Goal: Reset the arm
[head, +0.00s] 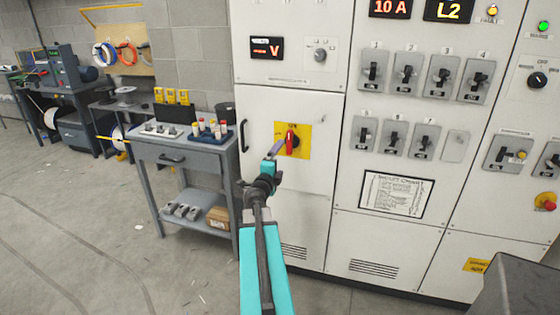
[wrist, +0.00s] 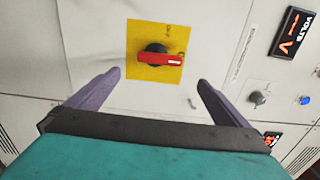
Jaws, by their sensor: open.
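My arm reaches up from the bottom of the head view, and my gripper (head: 275,150) is in front of the cabinet door, close to the red rotary handle (head: 291,140) on its yellow plate (head: 303,131). In the wrist view my gripper (wrist: 160,82) is open, with its two purple fingers wide apart and nothing between them. The red handle (wrist: 158,59) sits on the yellow plate (wrist: 140,73) ahead of the fingertips, apart from them. It lies sideways in the wrist view and about upright in the head view.
The grey cabinet (head: 290,55) fills the right side, with several breaker switches (head: 407,75) and a paper chart (head: 392,195). A workbench (head: 185,152) with small parts stands left of the cabinet. A grey box edge (head: 515,285) shows at lower right. The floor (head: 80,215) at left is mostly clear.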

